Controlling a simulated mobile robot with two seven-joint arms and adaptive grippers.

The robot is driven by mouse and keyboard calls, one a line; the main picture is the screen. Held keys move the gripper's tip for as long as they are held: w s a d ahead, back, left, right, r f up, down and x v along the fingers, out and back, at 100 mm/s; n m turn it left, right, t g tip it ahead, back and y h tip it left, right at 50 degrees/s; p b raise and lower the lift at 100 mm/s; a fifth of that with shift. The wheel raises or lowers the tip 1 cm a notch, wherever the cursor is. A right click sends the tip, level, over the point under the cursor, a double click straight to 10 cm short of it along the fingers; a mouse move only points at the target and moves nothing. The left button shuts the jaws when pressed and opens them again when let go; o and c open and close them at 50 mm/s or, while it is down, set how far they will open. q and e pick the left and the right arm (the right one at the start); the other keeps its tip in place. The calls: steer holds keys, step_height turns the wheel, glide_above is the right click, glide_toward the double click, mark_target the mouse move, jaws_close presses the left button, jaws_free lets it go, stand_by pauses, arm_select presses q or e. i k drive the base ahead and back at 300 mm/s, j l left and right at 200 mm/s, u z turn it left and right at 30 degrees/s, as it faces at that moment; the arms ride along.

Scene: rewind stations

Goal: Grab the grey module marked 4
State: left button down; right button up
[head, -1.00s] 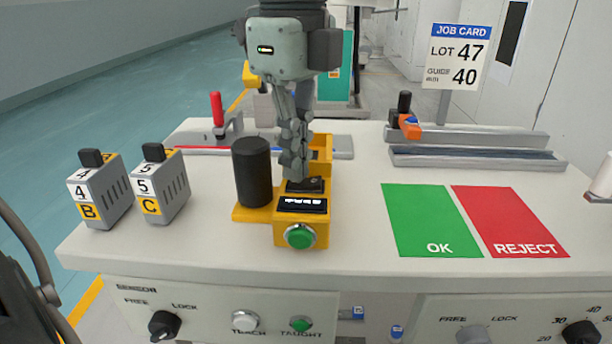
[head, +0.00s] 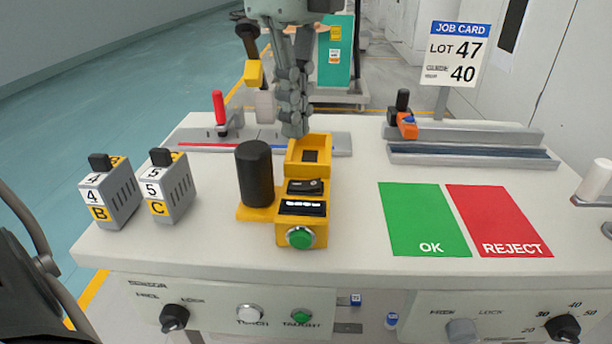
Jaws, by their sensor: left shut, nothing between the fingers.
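The grey module marked 4 (head: 122,198) stands upright at the left of the white bench. It has a black knob on top, a white label with 4 and a yellow label with B. My left gripper (head: 296,130) points down, shut and empty, above or just behind the yellow station (head: 290,218) at the bench's middle, well to the right of the module and farther back. My right gripper does not show.
A similar grey module marked 5 and C (head: 172,188) stands close to the right of module 4. A black cylinder (head: 254,174) stands on the yellow station's left side. Green OK (head: 425,215) and red REJECT (head: 498,218) areas are empty. Rails with clamps (head: 470,150) lie at the back.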

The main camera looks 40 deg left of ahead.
mark_target(112, 193)
steer(key=k+l, duration=1.15)
steer(key=k, duration=0.15)
